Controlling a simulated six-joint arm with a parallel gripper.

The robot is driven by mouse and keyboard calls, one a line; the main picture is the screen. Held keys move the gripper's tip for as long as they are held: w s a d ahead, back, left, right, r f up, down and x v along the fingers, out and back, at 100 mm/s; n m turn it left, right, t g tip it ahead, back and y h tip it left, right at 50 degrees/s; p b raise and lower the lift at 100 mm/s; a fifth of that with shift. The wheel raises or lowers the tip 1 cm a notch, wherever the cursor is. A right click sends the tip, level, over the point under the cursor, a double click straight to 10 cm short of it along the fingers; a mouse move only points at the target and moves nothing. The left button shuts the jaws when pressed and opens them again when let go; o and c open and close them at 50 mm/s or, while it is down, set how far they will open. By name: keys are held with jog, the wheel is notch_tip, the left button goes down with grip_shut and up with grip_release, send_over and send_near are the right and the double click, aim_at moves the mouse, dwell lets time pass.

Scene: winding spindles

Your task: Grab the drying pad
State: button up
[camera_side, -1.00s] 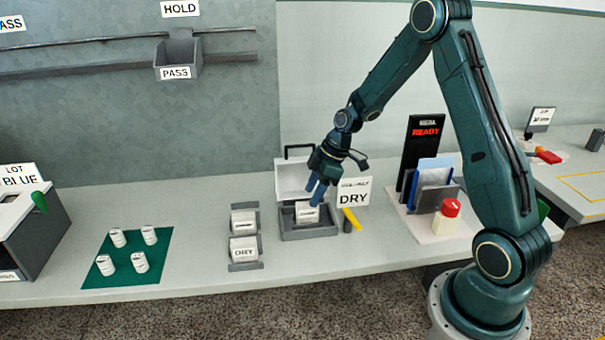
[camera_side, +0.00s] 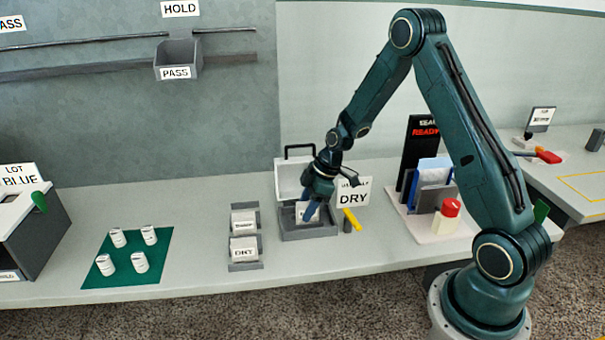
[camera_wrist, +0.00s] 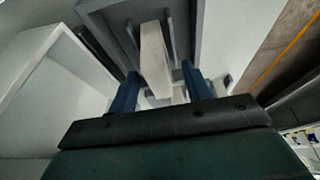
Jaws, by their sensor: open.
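A white block, seemingly the drying pad (camera_side: 301,210), stands in a grey open-lidded tray (camera_side: 310,236) in the side view, partly hidden by my fingers. My gripper (camera_side: 313,211) is low over the tray, its blue fingers reaching down to the block. In the wrist view the block (camera_wrist: 154,55) shows as a pale upright slab between the two open fingers of my gripper (camera_wrist: 160,85). Gaps show on both sides of the slab, and I cannot tell whether either finger touches it.
A DRY sign (camera_side: 352,195) and a yellow-handled item (camera_side: 351,219) stand just right of the tray. A grey rack (camera_side: 246,267) with two white blocks is to its left. Several white spools stand on a green mat (camera_side: 122,280). A red-topped button (camera_side: 450,208) is farther right.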

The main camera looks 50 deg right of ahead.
aim_at(307, 203)
jog(key=c, duration=1.1)
jog(key=shift+o, duration=0.2)
jog(key=shift+r, duration=0.15)
notch_tip(307, 203, up, 20)
dwell(0.5)
